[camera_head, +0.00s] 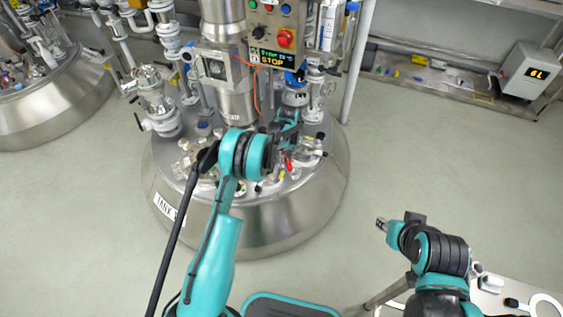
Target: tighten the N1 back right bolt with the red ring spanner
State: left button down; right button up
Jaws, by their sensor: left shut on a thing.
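The tank (290,215) is a steel vessel with a domed lid crowded with nozzles, fittings and bolts. My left arm reaches over its front, and my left gripper (284,147) is low over the right part of the lid, mostly hidden by its own wrist. It is shut on a small red piece, seemingly the red ring spanner (289,164). The spanner's ring end is not clear. A flanged nozzle (295,98) stands just behind the gripper; its back right bolt cannot be made out. My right gripper (383,225) is off the tank at the right, small and unclear.
A control panel (275,35) with a red knob and a STOP display rises behind the lid. A boxed sight unit (217,68) and valves (160,110) stand left of it. A grey display box (525,70) is far right. The floor between is clear.

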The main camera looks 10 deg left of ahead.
pick_arm(q)
notch_tip(320, 180, down, 11)
jog(key=w+n+b, duration=0.1)
jog(key=w+b, duration=0.2)
jog(key=a+m, duration=0.3)
jog(key=m, duration=0.1)
jog(key=a+m, duration=0.8)
jog(key=shift+s+r, duration=0.1)
jog(key=shift+s, duration=0.3)
jog(key=shift+w+a+m, duration=0.3)
jog(key=shift+a+m, duration=0.05)
jog(key=shift+m, duration=0.35)
